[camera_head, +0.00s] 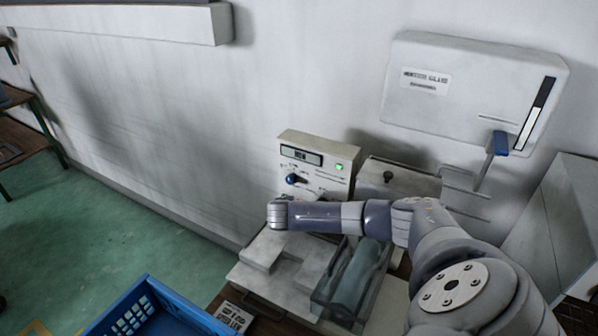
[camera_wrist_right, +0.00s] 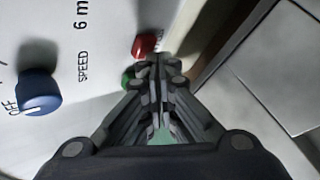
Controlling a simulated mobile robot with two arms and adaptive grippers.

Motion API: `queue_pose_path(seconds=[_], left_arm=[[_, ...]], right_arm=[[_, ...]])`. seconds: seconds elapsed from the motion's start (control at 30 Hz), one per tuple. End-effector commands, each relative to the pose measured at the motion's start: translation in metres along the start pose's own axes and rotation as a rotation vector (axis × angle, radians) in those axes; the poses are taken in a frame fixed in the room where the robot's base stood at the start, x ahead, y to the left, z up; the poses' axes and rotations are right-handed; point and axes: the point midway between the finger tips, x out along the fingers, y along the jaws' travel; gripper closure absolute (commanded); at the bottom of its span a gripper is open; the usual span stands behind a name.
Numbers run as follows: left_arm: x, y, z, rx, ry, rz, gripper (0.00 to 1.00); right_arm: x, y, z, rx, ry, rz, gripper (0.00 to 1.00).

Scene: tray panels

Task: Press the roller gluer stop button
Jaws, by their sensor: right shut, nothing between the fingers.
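In the right wrist view, a red button (camera_wrist_right: 144,44) lies just ahead and slightly left of my right gripper (camera_wrist_right: 158,66). The gripper is shut and empty, with its tips pointing towards the panel. A green button (camera_wrist_right: 128,80) is partly hidden behind the fingers. I cannot tell whether the tips touch the panel. In the head view, my right arm covers the panel's lower part and the gripper is not clearly visible.
The blue knob also shows in the right wrist view (camera_wrist_right: 39,91), left of the fingers. Below my arm are a pale machine bed and a glass-like roller trough (camera_head: 352,282). A blue crate (camera_head: 150,312) stands at the lower left. A wall-mounted box (camera_head: 465,90) hangs at the right.

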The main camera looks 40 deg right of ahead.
Motion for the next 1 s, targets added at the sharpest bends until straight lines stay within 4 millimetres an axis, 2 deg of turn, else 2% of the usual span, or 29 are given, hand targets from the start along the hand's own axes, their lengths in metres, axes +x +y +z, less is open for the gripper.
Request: queue_pose_path(seconds=[1.0], left_arm=[[0.0007,0.0006,0.0003,0.001,0.000,0.001,1.00]], right_arm=[[0.0062,0.0039,0.0049,-0.001,-0.002,0.000,1.00]])
